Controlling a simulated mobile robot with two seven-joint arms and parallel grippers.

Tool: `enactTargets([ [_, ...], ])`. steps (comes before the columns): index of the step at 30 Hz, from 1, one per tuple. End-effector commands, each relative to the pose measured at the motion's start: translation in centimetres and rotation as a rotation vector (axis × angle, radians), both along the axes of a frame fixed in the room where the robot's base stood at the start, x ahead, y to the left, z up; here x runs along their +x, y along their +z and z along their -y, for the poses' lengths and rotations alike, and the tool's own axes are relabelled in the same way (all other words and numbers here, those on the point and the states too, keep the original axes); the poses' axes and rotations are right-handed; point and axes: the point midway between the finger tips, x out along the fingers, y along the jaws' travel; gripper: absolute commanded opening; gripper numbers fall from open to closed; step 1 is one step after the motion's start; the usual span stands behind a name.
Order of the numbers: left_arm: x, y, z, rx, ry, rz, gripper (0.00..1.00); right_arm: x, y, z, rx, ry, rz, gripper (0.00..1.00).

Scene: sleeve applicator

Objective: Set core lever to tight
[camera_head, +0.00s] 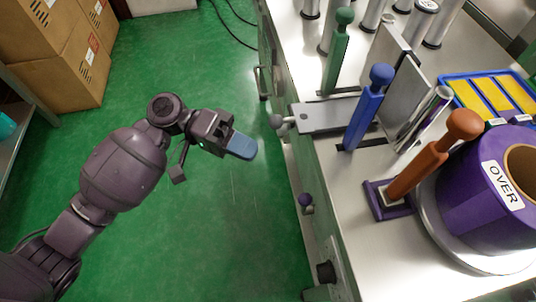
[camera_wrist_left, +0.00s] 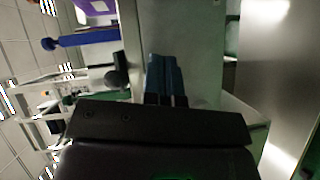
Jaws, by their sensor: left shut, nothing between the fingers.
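Three levers stand on the machine's steel top in the head view: a green one (camera_head: 337,50), a blue one (camera_head: 367,106) and an orange-brown one (camera_head: 433,155) in a purple base. I see no label that tells which is the core lever. The orange-brown lever leans to the right beside a purple roll (camera_head: 480,205) marked OVER. My left gripper (camera_head: 246,148), with blue fingertips, is shut and empty over the green floor, left of the machine and apart from every lever. Its fingers (camera_wrist_left: 165,78) also show in the left wrist view. My right gripper is out of view.
A grey plate with a knob (camera_head: 278,121) sticks out from the machine's left edge. A purple knob (camera_head: 305,200) and a black knob (camera_head: 326,271) project from its front. A blue tray (camera_head: 478,76) lies at the right. Boxes (camera_head: 58,45) stand upper left. The floor between is clear.

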Motion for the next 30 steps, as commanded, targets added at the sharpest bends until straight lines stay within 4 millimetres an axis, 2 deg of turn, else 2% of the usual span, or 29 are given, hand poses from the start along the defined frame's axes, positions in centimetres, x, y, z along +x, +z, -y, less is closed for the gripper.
enactTargets([
  [3,0.6,0.2,-1.5,0.0,0.001,0.001,0.0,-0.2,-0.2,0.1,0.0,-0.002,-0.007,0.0],
  [9,1.0,0.3,-2.6,-0.001,0.0,-0.002,0.0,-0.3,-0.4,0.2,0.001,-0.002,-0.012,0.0],
  [30,1.0,0.3,-2.7,-0.002,0.0,-0.001,0.0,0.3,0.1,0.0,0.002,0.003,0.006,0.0],
])
